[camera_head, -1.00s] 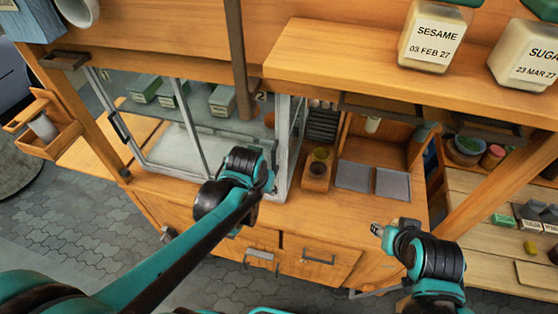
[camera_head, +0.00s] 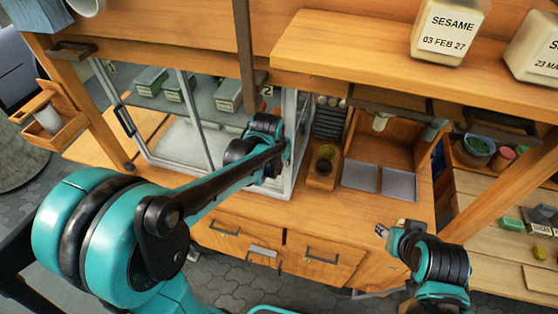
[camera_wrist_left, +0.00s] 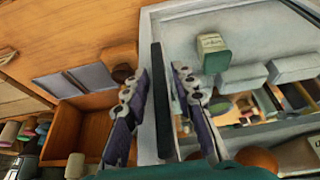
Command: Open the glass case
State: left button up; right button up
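The glass case (camera_head: 193,115) stands on the wooden counter at the left centre, with a pale frame and glass sides. A dark upright handle (camera_wrist_left: 161,105) on its frame fills the middle of the left wrist view. My left gripper (camera_wrist_left: 161,72) is open, with one finger on each side of this handle; I cannot tell whether they touch it. In the head view its fingertips are hidden by the wrist at the case's right front post. Another dark handle (camera_head: 124,120) is on the case's left side. My right gripper (camera_head: 381,230) is before the counter, apart from the case; its opening is unclear.
Green-and-white boxes (camera_head: 152,85) sit inside the case. Right of it are a small wooden holder (camera_head: 323,170) and two grey trays (camera_head: 398,184). A shelf with a SESAME jar (camera_head: 447,32) overhangs the counter. Drawers (camera_head: 318,252) are below.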

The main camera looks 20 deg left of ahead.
pick_arm(q)
grip_shut()
jog(key=a+b, duration=0.1)
jog(key=a, duration=2.4)
jog(key=shift+w+a, duration=0.35)
jog(key=shift+w, duration=0.1)
jog(key=shift+o, duration=2.2)
grip_release()
jog(key=v, duration=1.2)
